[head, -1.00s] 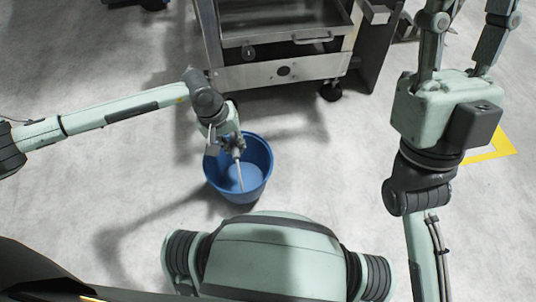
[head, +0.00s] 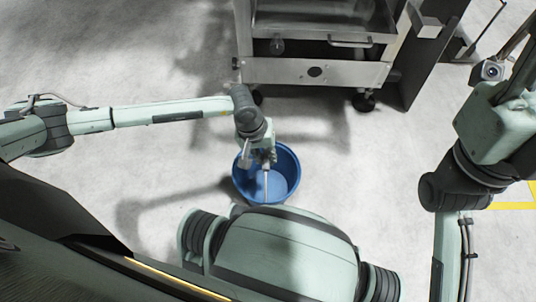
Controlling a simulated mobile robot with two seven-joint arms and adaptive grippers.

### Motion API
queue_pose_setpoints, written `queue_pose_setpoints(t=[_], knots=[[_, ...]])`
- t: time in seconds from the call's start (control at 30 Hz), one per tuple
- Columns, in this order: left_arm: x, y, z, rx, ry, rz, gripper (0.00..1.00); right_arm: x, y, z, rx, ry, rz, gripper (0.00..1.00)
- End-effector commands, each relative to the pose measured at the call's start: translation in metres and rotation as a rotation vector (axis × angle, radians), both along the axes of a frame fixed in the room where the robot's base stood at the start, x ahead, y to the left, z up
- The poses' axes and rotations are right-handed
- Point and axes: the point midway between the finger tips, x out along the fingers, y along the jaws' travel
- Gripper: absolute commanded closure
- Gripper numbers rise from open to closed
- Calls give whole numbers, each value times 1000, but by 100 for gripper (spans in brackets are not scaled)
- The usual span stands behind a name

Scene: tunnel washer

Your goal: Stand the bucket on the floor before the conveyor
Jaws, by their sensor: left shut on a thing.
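A blue bucket (head: 286,176) is in the middle of the head view, seen from above with its open top facing up. My left gripper (head: 262,158) is at the bucket's far-left rim and is shut on it. The bucket looks empty apart from a thin pale handle or rod that shows over its inside. I cannot tell whether its bottom touches the floor (head: 160,170). The conveyor cannot be made out for certain. My right arm (head: 495,130) is raised at the right; its fingers are cut off by the picture's edge.
A steel wheeled cart (head: 315,72) stands beyond the bucket, with a caster (head: 364,102) on the floor. A dark panel (head: 425,60) is beside it. Yellow floor marking (head: 512,205) shows at the right. The floor left of the bucket is clear.

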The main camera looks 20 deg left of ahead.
Motion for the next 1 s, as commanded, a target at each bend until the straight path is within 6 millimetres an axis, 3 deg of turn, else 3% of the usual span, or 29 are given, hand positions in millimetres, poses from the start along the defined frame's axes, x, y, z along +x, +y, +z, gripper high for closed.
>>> queue_pose_setpoints(t=[0.4,0.43,0.6,1.0], knots=[[-1,-1,-8,-2,-3,-3,100,0,1,-2,-7,-9,2,60],[-1,-1,-8,-1,-2,-3,86,1,1,0,-10,-12,2,60],[-1,0,-7,-1,-2,-2,64,1,2,1,-13,-12,2,60],[-1,0,1,0,-3,-2,64,-1,1,8,-9,-16,3,60]])
